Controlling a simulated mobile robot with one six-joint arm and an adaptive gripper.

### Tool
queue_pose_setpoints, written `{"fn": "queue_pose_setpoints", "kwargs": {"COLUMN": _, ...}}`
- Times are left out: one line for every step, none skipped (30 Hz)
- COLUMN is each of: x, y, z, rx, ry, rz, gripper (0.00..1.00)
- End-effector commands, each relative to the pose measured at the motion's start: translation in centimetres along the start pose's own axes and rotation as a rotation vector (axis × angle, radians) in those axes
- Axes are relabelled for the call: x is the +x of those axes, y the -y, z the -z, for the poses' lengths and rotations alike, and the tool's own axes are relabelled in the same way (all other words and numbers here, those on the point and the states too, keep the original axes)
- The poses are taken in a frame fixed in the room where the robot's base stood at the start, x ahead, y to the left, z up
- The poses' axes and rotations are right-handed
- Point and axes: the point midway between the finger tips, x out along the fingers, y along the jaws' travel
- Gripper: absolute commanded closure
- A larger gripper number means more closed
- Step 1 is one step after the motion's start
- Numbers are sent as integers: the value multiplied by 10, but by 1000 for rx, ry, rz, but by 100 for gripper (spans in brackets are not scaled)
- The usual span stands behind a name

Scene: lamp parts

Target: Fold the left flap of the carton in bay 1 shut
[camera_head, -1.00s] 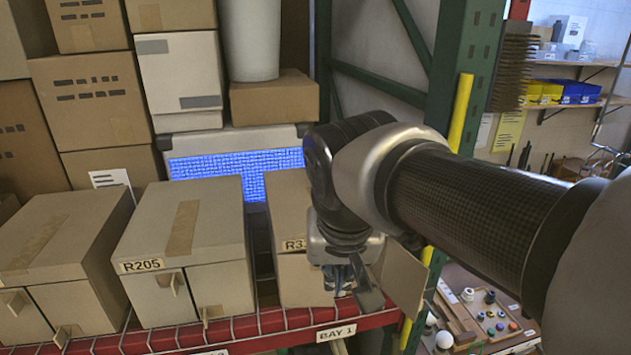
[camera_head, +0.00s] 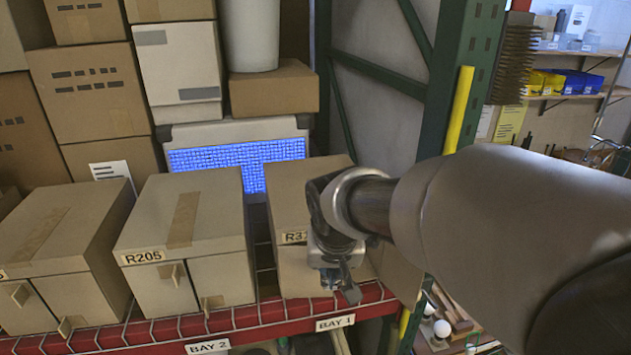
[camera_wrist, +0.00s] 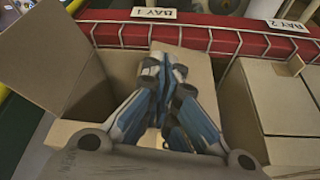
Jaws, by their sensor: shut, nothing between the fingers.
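The carton in bay 1 (camera_head: 305,185) stands on the shelf at the right end of the row, its label partly hidden by my wrist. Its left flap (camera_head: 302,268) lies across the left part of the front, nearly in line with it; I cannot tell whether it is fully flush. In the wrist view this flap (camera_wrist: 188,62) shows behind the fingers. The right flap (camera_wrist: 42,55) stands swung outward, with the opening beside it. My gripper (camera_head: 345,285) is shut and empty in front of the carton, close to the left flap; contact is unclear.
The R205 carton (camera_head: 190,215) stands in bay 2 to the left, with a narrow gap between. A red shelf edge (camera_head: 270,317) with a wire deck runs below. A green rack post (camera_head: 465,70) rises at the right. Boxes are stacked behind.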

Motion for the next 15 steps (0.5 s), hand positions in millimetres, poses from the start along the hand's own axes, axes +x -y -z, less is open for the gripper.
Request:
{"fn": "queue_pose_setpoints", "kwargs": {"x": 0, "y": 0, "z": 1, "rx": 0, "ry": 0, "rz": 0, "gripper": 100}}
{"fn": "queue_pose_setpoints", "kwargs": {"x": 0, "y": 0, "z": 1, "rx": 0, "ry": 0, "rz": 0, "gripper": 100}}
{"fn": "queue_pose_setpoints", "kwargs": {"x": 0, "y": 0, "z": 1, "rx": 0, "ry": 0, "rz": 0, "gripper": 100}}
{"fn": "queue_pose_setpoints", "kwargs": {"x": 0, "y": 0, "z": 1, "rx": 0, "ry": 0, "rz": 0, "gripper": 100}}
{"fn": "queue_pose_setpoints", "kwargs": {"x": 0, "y": 0, "z": 1, "rx": 0, "ry": 0, "rz": 0, "gripper": 100}}
{"fn": "queue_pose_setpoints", "kwargs": {"x": 0, "y": 0, "z": 1, "rx": 0, "ry": 0, "rz": 0, "gripper": 100}}
{"fn": "queue_pose_setpoints", "kwargs": {"x": 0, "y": 0, "z": 1, "rx": 0, "ry": 0, "rz": 0, "gripper": 100}}
{"fn": "queue_pose_setpoints", "kwargs": {"x": 0, "y": 0, "z": 1, "rx": 0, "ry": 0, "rz": 0, "gripper": 100}}
{"fn": "queue_pose_setpoints", "kwargs": {"x": 0, "y": 0, "z": 1, "rx": 0, "ry": 0, "rz": 0, "gripper": 100}}
{"fn": "queue_pose_setpoints", "kwargs": {"x": 1, "y": 0, "z": 2, "rx": 0, "ry": 0, "rz": 0, "gripper": 100}}
{"fn": "queue_pose_setpoints", "kwargs": {"x": 1, "y": -1, "z": 3, "rx": 1, "ry": 0, "rz": 0, "gripper": 100}}
{"fn": "queue_pose_setpoints", "kwargs": {"x": 3, "y": -3, "z": 6, "rx": 1, "ry": 0, "rz": 0, "gripper": 100}}
{"fn": "queue_pose_setpoints", "kwargs": {"x": 4, "y": -5, "z": 9, "rx": 2, "ry": 0, "rz": -1, "gripper": 100}}
{"fn": "queue_pose_setpoints", "kwargs": {"x": 6, "y": -7, "z": 12, "rx": 4, "ry": 0, "rz": -1, "gripper": 100}}
{"fn": "queue_pose_setpoints", "kwargs": {"x": 8, "y": -10, "z": 17, "rx": 4, "ry": 0, "rz": -1, "gripper": 100}}
